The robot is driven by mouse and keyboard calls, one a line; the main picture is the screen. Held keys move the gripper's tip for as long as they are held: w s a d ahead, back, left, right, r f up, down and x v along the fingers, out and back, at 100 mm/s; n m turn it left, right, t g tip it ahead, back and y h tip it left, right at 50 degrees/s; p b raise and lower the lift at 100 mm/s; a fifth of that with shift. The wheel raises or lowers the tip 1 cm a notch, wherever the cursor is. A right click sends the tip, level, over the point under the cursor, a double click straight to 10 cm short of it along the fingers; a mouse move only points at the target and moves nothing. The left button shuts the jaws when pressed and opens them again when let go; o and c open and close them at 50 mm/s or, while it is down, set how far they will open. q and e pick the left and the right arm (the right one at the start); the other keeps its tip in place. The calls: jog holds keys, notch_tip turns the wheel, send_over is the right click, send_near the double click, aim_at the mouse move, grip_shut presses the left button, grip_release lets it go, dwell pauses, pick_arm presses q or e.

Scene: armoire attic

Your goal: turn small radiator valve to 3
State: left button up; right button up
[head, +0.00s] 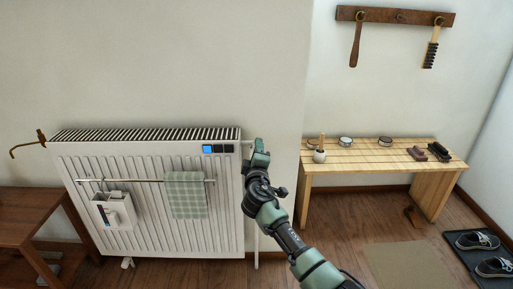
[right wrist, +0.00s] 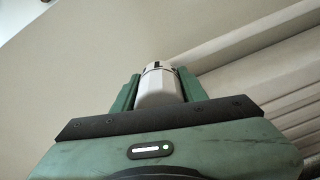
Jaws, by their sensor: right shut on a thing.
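The white ribbed radiator (head: 150,215) stands against the wall in the head view. Its small valve sits at the upper right end, mostly hidden there behind my right gripper (head: 260,150). In the right wrist view the small radiator valve (right wrist: 159,86) is a pale cylinder with a darker marked band near its far end. My right gripper (right wrist: 158,92) is shut on it, with one green finger on each side. The numbers on the valve are too small to read. My left gripper is not in view.
A checked towel (head: 186,195) hangs on the radiator's rail beside a white holder (head: 113,211). A wooden bench (head: 350,160) with small items stands to the right, with a rack (head: 395,16) above. A brown table (head: 25,210) is at the left.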

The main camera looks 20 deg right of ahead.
jog(key=shift+n, duration=0.5)
jog(key=shift+n+p, duration=0.45)
jog(key=shift+n, duration=0.05)
jog(key=n+p, duration=0.1)
jog(key=n, duration=0.2)
jog(key=shift+f, duration=0.1)
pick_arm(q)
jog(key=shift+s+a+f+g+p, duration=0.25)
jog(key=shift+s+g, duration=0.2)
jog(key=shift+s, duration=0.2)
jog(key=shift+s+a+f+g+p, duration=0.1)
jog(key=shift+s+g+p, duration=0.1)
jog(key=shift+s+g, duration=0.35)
pick_arm(e)
jog(key=shift+f+n, duration=0.1)
jog(key=shift+n, duration=0.5)
jog(key=o, duration=1.4)
jog(key=shift+c, duration=0.2)
jog(key=shift+s, duration=0.1)
